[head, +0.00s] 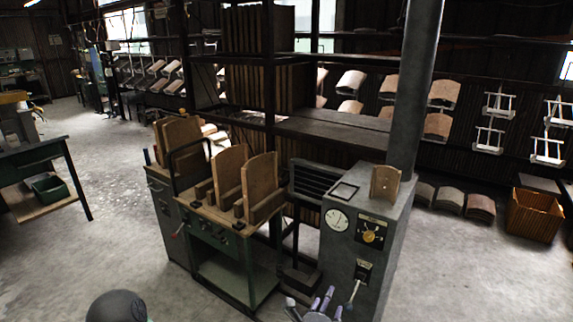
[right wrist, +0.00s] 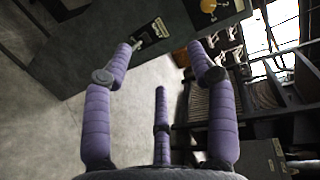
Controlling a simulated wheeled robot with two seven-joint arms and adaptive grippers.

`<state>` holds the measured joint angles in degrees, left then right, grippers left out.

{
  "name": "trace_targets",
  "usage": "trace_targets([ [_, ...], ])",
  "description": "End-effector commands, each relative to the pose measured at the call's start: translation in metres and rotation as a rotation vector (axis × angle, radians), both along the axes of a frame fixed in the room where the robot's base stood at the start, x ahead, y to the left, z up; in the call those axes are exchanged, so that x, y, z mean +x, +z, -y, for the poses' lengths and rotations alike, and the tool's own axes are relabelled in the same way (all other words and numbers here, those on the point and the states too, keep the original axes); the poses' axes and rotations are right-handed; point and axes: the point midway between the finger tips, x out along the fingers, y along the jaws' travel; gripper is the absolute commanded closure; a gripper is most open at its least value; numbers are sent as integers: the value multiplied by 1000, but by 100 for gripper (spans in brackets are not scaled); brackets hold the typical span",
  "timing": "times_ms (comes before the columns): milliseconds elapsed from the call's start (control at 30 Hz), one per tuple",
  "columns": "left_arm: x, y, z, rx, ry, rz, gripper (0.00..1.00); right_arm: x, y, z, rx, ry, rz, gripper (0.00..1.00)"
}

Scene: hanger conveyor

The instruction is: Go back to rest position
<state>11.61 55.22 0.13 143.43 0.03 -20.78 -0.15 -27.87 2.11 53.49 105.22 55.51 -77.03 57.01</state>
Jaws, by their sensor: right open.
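My right gripper (head: 316,304) is at the bottom of the head view, in front of the grey control cabinet (head: 378,258). In the right wrist view, the purple fingers of this gripper (right wrist: 160,58) are spread open with nothing between them. Bare floor shows between the fingers, and the cabinet's front (right wrist: 165,55) shows beyond them. My left gripper is not in view.
A wooden piece (head: 385,183) stands on the cabinet top. Left of the cabinet is a green-framed workbench (head: 222,225) with upright wooden pieces. Dark shelving (head: 268,90) stands behind. A wooden crate (head: 535,215) is at the right. The floor at left (head: 90,240) is clear.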

Motion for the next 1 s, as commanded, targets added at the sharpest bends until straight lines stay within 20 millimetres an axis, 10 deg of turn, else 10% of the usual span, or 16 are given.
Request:
trace_targets([
  [267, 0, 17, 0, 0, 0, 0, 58, 7, -76, 2, -214, 250, -325, 43],
  [467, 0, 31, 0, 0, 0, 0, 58, -23, -159, 3, -386, 568, -637, 43],
  [700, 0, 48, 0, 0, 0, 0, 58, -110, -241, 1, -507, 1030, -936, 43],
  [1000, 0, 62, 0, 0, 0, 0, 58, -224, -279, -7, -531, 1537, -1069, 43],
])
